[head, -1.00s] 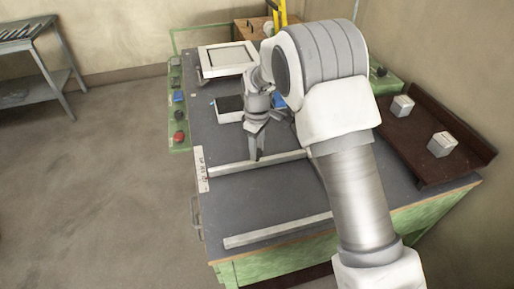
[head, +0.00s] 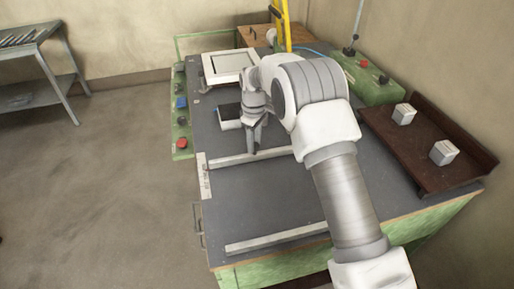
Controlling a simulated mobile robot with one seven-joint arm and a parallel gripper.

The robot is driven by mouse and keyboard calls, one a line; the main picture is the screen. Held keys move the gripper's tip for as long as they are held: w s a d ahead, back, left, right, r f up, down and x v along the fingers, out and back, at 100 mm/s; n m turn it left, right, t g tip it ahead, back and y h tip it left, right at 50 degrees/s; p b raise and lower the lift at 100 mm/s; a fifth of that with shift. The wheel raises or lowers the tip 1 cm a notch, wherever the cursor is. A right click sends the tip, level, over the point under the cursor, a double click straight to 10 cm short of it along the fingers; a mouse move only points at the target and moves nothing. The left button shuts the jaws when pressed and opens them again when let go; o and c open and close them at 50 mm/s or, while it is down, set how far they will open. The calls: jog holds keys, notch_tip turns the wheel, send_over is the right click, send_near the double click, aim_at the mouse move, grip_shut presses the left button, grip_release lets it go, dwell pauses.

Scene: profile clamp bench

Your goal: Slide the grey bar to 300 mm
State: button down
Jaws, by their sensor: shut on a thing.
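The grey bar (head: 228,160) is a long, pale strip lying across the dark bench top, its left end beside a white scale strip (head: 204,178). My gripper (head: 252,151) points down and is shut on the bar near the middle of its visible length. My arm hides the bar's right end. A second pale bar (head: 275,238) lies roughly parallel near the bench's front edge. The marks on the scale are too small to read.
A green strip with buttons (head: 180,134) runs along the left edge. A brown tray (head: 420,150) with two grey blocks is at right. The bench between the bars is clear.

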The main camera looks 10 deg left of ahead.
jog(key=shift+w+a, duration=0.25)
jog(key=shift+w, duration=0.25)
jog(key=shift+w+a, duration=0.25)
jog(key=shift+w, duration=0.25)
jog(key=shift+c, duration=2.3)
grip_release()
notch_tip(320, 180, up, 18)
jog(key=shift+f+p, duration=0.2)
jog(key=shift+p, duration=0.25)
